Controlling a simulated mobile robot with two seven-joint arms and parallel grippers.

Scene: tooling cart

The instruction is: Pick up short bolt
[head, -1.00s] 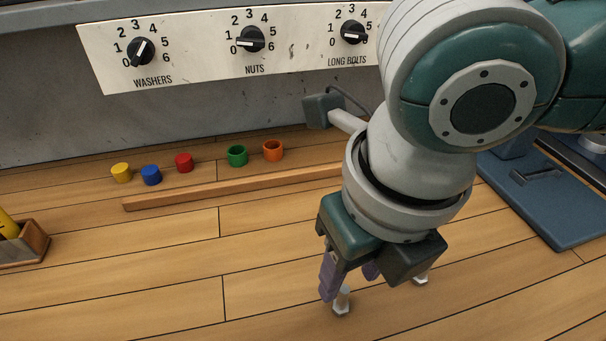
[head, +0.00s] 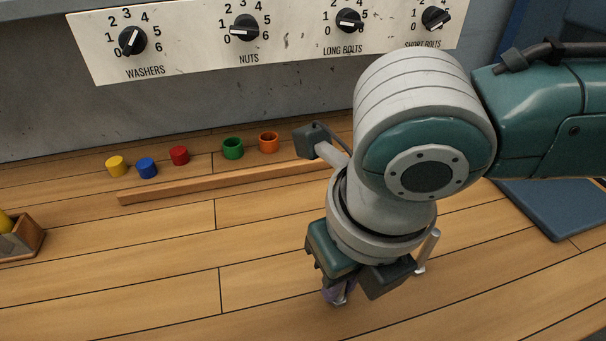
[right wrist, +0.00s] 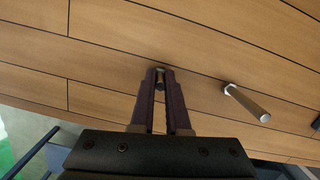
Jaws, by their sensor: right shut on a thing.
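My right gripper (head: 338,292) points down at the wooden tabletop, its purple fingers shut. In the right wrist view its fingertips (right wrist: 160,78) are closed around a small metal short bolt (right wrist: 159,76), with only its end showing between them. In the head view the fingers and wrist hide most of this bolt. A second, longer silver bolt (head: 428,248) stands upright to the right of the gripper. It also shows in the right wrist view (right wrist: 246,102), apart from the fingers. My left gripper is not in view.
A wooden strip (head: 220,184) lies behind the gripper. Several coloured cups, including a green one (head: 233,148), stand behind it. A wooden box (head: 26,243) is at the left edge, a blue plate (head: 553,207) at the right. The front left tabletop is clear.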

